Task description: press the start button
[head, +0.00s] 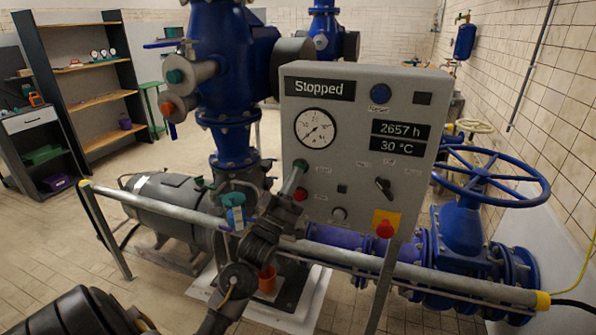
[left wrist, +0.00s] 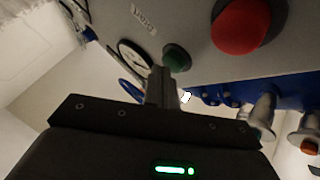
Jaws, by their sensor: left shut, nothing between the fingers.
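The grey control panel (head: 345,140) stands in the middle of the head view; its display (head: 320,88) reads "Stopped". A green button (head: 301,164) sits below the round gauge, with a red button (head: 300,194) under it. In the left wrist view the green button (left wrist: 177,57) is beside the fingertips and the red button (left wrist: 241,25) is larger and nearer. My left gripper (head: 293,179) is shut and empty, its fingertips close to the green button. It also shows in the left wrist view (left wrist: 159,72). I cannot tell whether it touches the button. My right gripper is out of view.
A grey rail (head: 430,273) with yellow ends runs in front of the panel, below my left arm. A red emergency knob (head: 385,229) on a yellow plate and a black rotary switch (head: 384,187) are at the panel's lower right. A blue valve wheel (head: 490,176) stands at right.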

